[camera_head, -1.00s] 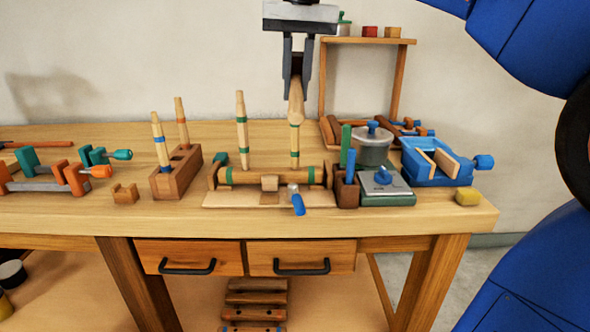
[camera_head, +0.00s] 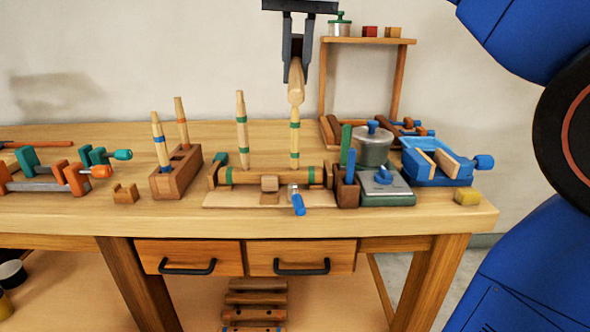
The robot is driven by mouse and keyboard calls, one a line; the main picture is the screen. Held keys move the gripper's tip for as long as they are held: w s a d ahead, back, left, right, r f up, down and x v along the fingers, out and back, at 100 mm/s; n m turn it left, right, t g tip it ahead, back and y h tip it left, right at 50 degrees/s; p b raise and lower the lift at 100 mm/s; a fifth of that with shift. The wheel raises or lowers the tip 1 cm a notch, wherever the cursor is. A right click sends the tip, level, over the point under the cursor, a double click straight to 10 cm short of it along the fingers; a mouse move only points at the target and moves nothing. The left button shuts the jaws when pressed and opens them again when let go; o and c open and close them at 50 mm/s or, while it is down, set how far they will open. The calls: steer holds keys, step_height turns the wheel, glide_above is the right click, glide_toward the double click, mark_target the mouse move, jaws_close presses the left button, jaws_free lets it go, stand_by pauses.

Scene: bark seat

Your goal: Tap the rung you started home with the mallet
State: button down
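My gripper (camera_head: 296,62) is shut on a wooden mallet, whose pale head (camera_head: 296,93) hangs below the fingers. The head is straight over the right-hand upright rung (camera_head: 294,145), a pale rod with green bands. In this view head and rung top nearly meet; I cannot tell whether they touch. That rung and a second upright rung (camera_head: 242,130) with a green band stand at the wooden rail (camera_head: 270,174), which lies across a holder at the bench's middle. How deep each rung sits is not clear.
Left of the rail, a wooden block (camera_head: 177,174) holds two more banded rods. Orange and green clamps (camera_head: 60,174) lie far left. Right stand a grey pot (camera_head: 373,145), a grey-green box (camera_head: 386,188) and a blue vise (camera_head: 437,163). A wooden frame shelf (camera_head: 368,41) rises behind.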

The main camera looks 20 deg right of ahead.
steer(key=shift+f, duration=0.1)
stand_by(0.8)
steer(key=shift+r, duration=2.05)
